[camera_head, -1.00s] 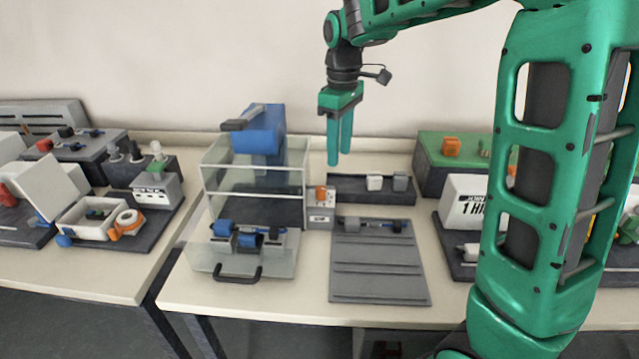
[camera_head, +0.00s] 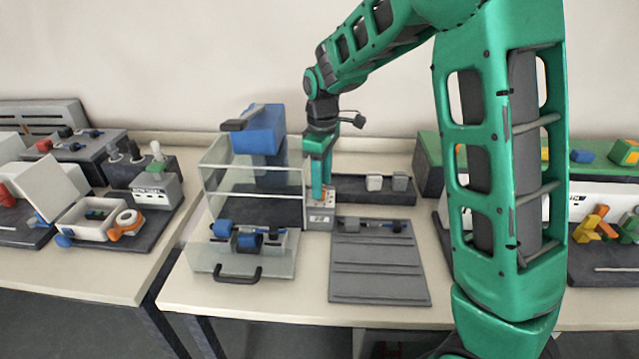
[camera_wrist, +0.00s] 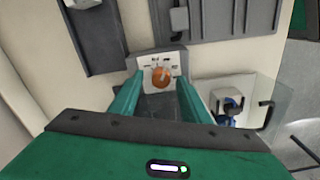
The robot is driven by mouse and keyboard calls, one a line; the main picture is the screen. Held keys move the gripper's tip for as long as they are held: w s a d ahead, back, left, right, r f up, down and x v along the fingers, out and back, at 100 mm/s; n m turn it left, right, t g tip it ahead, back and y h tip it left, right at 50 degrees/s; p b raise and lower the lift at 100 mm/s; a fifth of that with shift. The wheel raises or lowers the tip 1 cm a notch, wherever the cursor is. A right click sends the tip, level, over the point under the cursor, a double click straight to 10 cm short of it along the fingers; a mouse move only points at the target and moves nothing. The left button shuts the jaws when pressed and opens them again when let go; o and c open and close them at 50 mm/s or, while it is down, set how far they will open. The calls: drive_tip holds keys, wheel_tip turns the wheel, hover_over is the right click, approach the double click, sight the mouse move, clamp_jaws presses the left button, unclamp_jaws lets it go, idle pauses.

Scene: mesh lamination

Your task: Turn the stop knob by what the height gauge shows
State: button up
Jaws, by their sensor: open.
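The orange round knob (camera_wrist: 161,77) sits on a white marked panel of a small grey box in the wrist view. In the head view this box (camera_head: 320,222) stands just right of the clear-walled blue press, and my fingers mostly cover its knob. My gripper (camera_head: 319,197) points down over the box. In the wrist view my gripper (camera_wrist: 158,82) is open, with one finger on each side of the knob; I cannot tell whether they touch it. A pointer or mark shows on the knob, but its setting is too small to read. I cannot make out a height gauge or its reading.
The blue press (camera_head: 259,130) with clear walls (camera_head: 215,185) stands close left of my gripper. A dark tray (camera_head: 350,187) with small blocks lies to the right behind. A grey ridged plate (camera_head: 378,275) lies in front. A gap separates the left table.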

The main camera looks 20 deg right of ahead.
drive_tip(key=shift+f, duration=0.3)
drive_tip(key=c, duration=1.1)
drive_tip(key=shift+o, duration=0.2)
drive_tip(key=m, duration=0.3)
drive_tip(key=shift+w+r, duration=0.1)
drive_tip(key=m, duration=0.4)
drive_tip(key=shift+m, duration=0.3)
